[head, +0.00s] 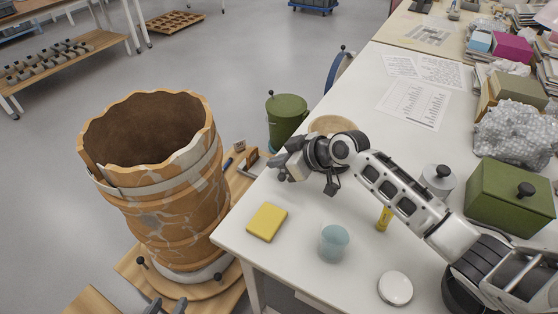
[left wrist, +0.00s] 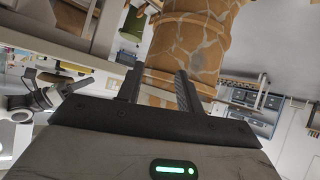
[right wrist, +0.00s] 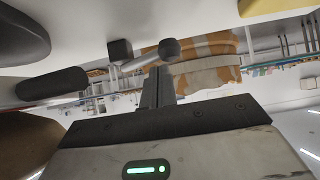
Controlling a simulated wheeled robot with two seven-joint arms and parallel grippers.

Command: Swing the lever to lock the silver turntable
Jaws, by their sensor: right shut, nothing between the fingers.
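A large cracked orange vessel (head: 165,225) with grey fills stands on a pale silvery disc (head: 205,270), which looks like the turntable, above a wooden round base. Black ball knobs on short stems stand at its left (head: 141,262) and front right (head: 218,277); I cannot tell which is the lever. My left gripper (head: 165,305) is at the bottom edge of the head view, in front of the base, open and empty. The vessel (left wrist: 195,45) is beyond its fingers in the left wrist view. My right gripper (head: 283,168) is shut and empty above the white table's left edge.
The white table (head: 290,240) holds a yellow block (head: 267,222), a blue-green cup (head: 334,242), a white round lid (head: 395,288) and a green box (head: 510,200). A green canister (head: 286,118) stands behind the right gripper. Grey floor is open at the left.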

